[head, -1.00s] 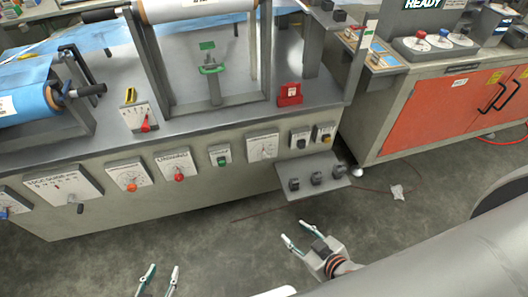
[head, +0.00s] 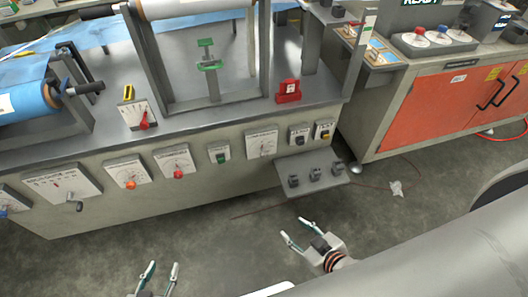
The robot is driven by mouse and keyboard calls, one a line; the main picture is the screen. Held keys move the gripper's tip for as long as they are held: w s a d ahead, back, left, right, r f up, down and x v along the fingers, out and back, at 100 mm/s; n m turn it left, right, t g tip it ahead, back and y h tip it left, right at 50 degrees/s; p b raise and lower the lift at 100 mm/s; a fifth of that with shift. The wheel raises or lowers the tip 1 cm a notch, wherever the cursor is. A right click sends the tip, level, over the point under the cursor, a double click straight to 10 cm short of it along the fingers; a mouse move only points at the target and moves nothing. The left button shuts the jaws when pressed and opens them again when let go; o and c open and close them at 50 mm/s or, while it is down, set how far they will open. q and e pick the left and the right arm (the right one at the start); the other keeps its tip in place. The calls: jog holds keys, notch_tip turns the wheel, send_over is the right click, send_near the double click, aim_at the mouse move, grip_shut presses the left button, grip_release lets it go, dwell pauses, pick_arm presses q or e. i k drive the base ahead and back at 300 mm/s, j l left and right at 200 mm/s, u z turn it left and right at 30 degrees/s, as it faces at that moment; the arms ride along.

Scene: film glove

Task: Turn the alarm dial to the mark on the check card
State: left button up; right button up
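Several dial plates line the front of the grey machine: one with an orange knob (head: 130,184), one with a red knob (head: 178,173), and a white scale plate (head: 262,143) further right. Their lettering is too small to read surely, so I cannot tell which is the alarm dial. I cannot pick out the check card with certainty; a small dial plate with a red pointer (head: 143,125) stands on the machine top. My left gripper (head: 164,265) is open and empty at the bottom edge. My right gripper (head: 293,228) is open and empty over the floor, apart from the machine.
A grey shelf (head: 312,179) with several dark knobs juts from the machine's lower front. An edge guide plate (head: 62,185) is at left. A red block (head: 288,91) sits on the machine top. An orange cabinet (head: 445,108) stands right. The floor (head: 225,255) before the machine is mostly clear.

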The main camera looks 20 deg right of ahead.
aim_at(264, 154)
jog(key=l, duration=0.75)
jog(key=k+l, duration=0.15)
jog(key=l, duration=1.3)
jog(key=k, duration=0.05)
